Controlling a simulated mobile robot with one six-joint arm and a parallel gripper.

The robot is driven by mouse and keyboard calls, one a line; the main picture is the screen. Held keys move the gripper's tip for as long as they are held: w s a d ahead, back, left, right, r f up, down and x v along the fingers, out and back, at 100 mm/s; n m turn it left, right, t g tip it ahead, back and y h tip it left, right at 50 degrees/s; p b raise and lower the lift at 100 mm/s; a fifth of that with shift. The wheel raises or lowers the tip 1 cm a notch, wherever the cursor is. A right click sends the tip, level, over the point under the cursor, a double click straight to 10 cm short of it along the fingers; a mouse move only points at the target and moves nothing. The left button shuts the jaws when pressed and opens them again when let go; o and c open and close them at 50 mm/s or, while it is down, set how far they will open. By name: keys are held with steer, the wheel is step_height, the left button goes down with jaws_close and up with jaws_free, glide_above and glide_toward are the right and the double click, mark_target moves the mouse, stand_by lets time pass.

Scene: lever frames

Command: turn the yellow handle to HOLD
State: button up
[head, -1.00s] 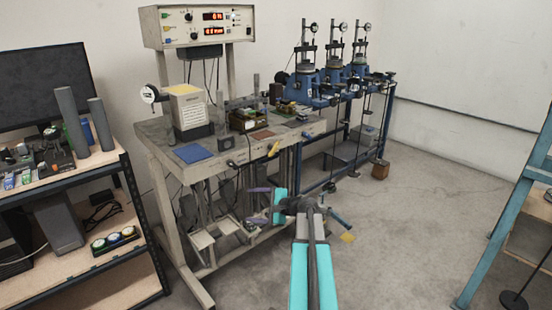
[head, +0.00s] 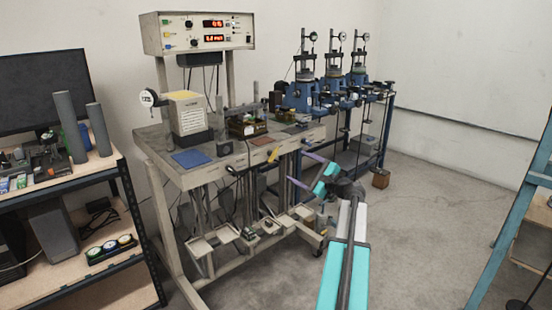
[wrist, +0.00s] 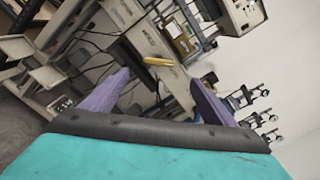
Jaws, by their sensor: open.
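The yellow handle (head: 272,155) is a small lever on the front edge of the grey bench (head: 215,172), slanting in the head view. In the wrist view the yellow handle (wrist: 158,61) lies nearly level on the bench front, just beyond the gap between my fingertips. My gripper (head: 297,166) has two purple fingers spread apart, empty, to the right of the handle. In the wrist view my gripper (wrist: 159,78) points towards the handle and does not appear to touch it. No HOLD marking is readable.
A blue mat (head: 191,159) and a pale box unit (head: 187,115) stand on the bench. Blue test machines (head: 303,95) stand behind to the right. A shelf (head: 75,180) is at the left and a blue frame (head: 518,210) at the right. Floor at right is mostly clear.

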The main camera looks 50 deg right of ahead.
mark_target(274, 156)
steer(key=w, duration=0.9)
steer(key=w+d, duration=0.1)
steer(key=w, duration=0.3)
steer(key=shift+w, duration=0.35)
steer(key=c, duration=1)
steer(key=shift+a+f, duration=0.1)
steer(key=shift+a, duration=0.05)
steer(key=shift+c, duration=0.3)
